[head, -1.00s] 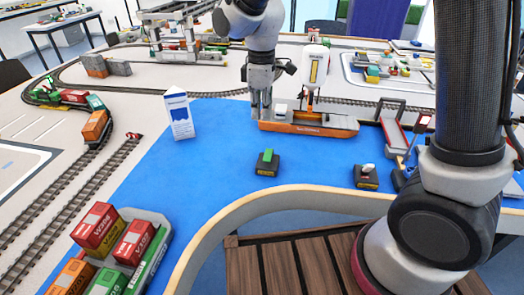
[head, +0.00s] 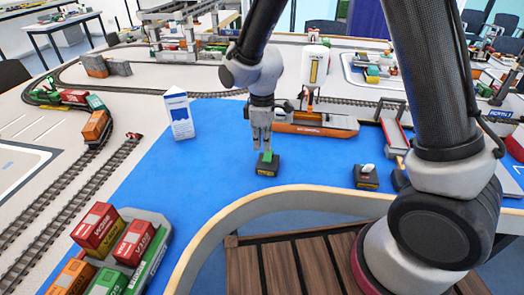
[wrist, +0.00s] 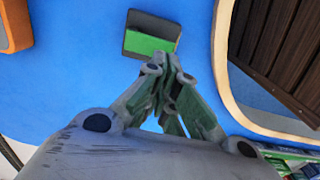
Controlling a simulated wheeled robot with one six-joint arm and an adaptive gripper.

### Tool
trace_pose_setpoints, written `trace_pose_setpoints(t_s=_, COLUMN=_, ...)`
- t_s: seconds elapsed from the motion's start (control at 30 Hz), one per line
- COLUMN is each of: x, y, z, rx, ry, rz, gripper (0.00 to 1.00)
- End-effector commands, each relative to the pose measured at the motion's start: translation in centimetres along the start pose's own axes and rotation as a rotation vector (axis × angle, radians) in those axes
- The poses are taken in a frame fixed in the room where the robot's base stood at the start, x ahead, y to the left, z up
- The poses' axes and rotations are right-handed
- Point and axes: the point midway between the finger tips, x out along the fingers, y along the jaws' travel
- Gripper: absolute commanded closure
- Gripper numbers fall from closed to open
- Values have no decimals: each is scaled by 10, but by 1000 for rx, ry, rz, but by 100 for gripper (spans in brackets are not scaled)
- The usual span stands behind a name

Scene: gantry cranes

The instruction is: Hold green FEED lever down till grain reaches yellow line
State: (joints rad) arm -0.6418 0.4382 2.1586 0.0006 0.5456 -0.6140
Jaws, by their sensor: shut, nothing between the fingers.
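The green lever (head: 268,156) sits on a small dark box (head: 266,170) with a yellow label, on the blue surface. In the wrist view the green lever (wrist: 148,43) and its dark box lie just beyond my fingertips. My gripper (head: 263,148) is shut and empty, pointing down right above the lever; I cannot tell whether it touches. It also shows in the wrist view (wrist: 168,62). The white hopper (head: 314,64) has an upright window with yellow and dark markings. The grain level and the yellow line are too small to make out.
An orange barge (head: 330,128) lies below the hopper. A second dark box with a white knob (head: 366,170) stands right of the lever. A blue-and-white carton (head: 179,115) stands at left. A curved wooden rim (head: 290,191) runs in front.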

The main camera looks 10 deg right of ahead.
Motion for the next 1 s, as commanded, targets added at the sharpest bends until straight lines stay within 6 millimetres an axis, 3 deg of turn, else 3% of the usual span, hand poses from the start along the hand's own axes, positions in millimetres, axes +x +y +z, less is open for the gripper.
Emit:
trace_pose_setpoints(t_s=0.23, x=28, y=0, z=0, rx=0, ry=-1, rz=-1, gripper=100)
trace_pose_setpoints(t_s=1.0, x=46, y=-7, z=0, rx=0, ry=0, rz=0, gripper=100)
